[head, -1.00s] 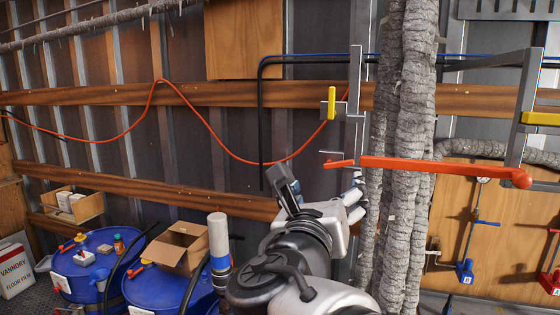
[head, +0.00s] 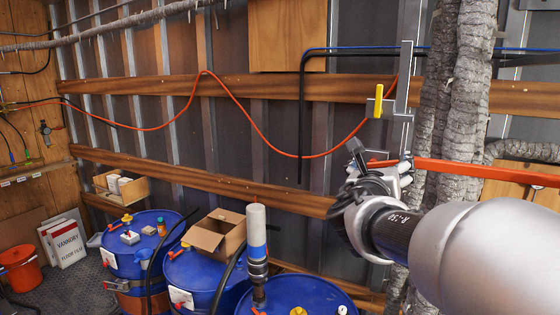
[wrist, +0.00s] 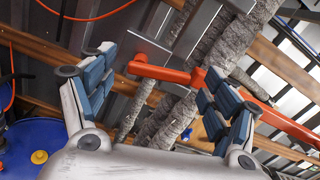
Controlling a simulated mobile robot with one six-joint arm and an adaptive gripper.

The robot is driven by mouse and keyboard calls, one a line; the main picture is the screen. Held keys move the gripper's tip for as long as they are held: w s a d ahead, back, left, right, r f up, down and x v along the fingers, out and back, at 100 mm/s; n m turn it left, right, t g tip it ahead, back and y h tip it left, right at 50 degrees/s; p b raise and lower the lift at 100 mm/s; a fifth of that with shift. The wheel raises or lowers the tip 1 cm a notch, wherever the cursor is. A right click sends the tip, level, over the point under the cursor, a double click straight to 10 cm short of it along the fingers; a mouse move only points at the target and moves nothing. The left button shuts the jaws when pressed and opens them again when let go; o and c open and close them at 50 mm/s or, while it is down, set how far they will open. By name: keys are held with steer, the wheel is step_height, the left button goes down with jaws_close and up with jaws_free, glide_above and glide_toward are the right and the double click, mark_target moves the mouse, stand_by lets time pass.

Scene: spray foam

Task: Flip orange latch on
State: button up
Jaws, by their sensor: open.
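The orange latch is a long bar (head: 480,168) running across the right side of the head view, in front of grey wrapped pipes. Its left end lies by my gripper (head: 380,161), which partly hides it. In the wrist view the orange latch end (wrist: 160,72), a short bent handle, shows between the spread blue-grey finger pads of my gripper (wrist: 158,85). The fingers are open and nothing is clasped. I cannot tell whether a finger touches the latch.
A yellow handle (head: 378,101) sits on a metal bracket above my gripper. Wrapped pipes (head: 455,80) stand close behind the latch. Blue drums (head: 205,275) with an open cardboard box (head: 216,232) stand lower left. An orange hose (head: 250,118) hangs along the wall.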

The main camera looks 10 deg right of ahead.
steer(key=shift+c, duration=0.5)
steer(key=c, duration=1)
steer(key=shift+o, duration=0.2)
steer(key=m+b, duration=0.1)
steer(key=b, duration=0.1)
steer(key=m+b, duration=0.2)
steer(key=b, duration=0.1)
steer(key=shift+f, duration=0.35)
steer(key=o, duration=1.1)
steer(key=shift+c, duration=0.2)
steer(key=shift+s, duration=0.1)
